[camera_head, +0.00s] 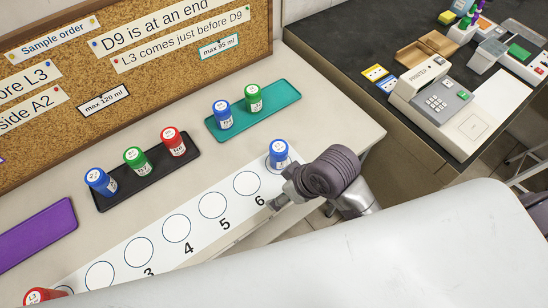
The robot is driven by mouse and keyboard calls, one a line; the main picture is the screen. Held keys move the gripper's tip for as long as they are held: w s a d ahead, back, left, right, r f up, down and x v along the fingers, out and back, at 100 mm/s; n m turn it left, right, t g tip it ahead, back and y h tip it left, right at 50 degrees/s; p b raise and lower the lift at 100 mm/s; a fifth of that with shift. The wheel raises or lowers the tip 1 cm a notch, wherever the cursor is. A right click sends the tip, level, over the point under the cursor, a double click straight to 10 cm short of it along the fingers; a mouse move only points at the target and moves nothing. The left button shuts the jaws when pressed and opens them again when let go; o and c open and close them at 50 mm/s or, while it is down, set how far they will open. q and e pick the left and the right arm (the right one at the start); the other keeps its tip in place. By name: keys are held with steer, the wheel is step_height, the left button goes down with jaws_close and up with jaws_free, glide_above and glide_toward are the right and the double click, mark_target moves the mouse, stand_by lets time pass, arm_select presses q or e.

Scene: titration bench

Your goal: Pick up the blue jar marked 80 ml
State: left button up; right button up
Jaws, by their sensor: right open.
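Three blue jars show in the head view; their small markings are too small to read, so I cannot tell which is 80 ml. One blue jar (279,155) stands on the last circle of the white numbered strip (196,218), beyond circle 6. Another blue jar (100,182) stands at the left end of the black tray (152,188). A third blue jar (222,115) stands on the teal tray (278,106). My right gripper (275,203) is open and empty, low beside circle 6, just in front of the strip's jar. My left gripper is out of view.
A green jar (134,158) and a red jar (172,142) share the black tray. Another green jar (253,98) is on the teal tray. A red jar (45,296) is at the lower left. The purple tray (38,233) is empty. A corkboard (160,62) stands behind.

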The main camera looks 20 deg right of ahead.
steer(key=w+a+r+n, duration=0.1)
steer(key=w+a+n, duration=0.1)
steer(key=w, duration=0.1)
steer(key=w+a+r+n+g, duration=0.1)
steer(key=shift+w+a+r+n+y, duration=0.15)
steer(key=shift+a+r+n+y, duration=0.2)
steer(key=shift+a+n+y, duration=0.05)
step_height(320, 180, up, 2)
steer(key=w+n, duration=0.2)
steer(key=n, duration=0.1)
step_height(320, 180, up, 6)
steer(key=r+n+g+h, duration=0.1)
steer(key=n+g+h, duration=0.1)
steer(key=n+h, duration=0.15)
glide_above(278, 146)
steer(key=shift+a+f, duration=0.25)
steer(key=shift+w+d+r+g+h, duration=0.1)
steer(key=shift+d+g+h, duration=0.15)
steer(key=shift+d+g, duration=0.1)
step_height(278, 146, down, 8)
steer(key=shift+r, duration=0.1)
steer(key=shift+f+p, duration=0.45)
steer(key=shift+f, duration=0.1)
steer(key=f, duration=0.4)
steer(key=shift+s+a+f+p, duration=0.1)
steer(key=shift+s+f+p, duration=0.1)
steer(key=shift+p, duration=0.2)
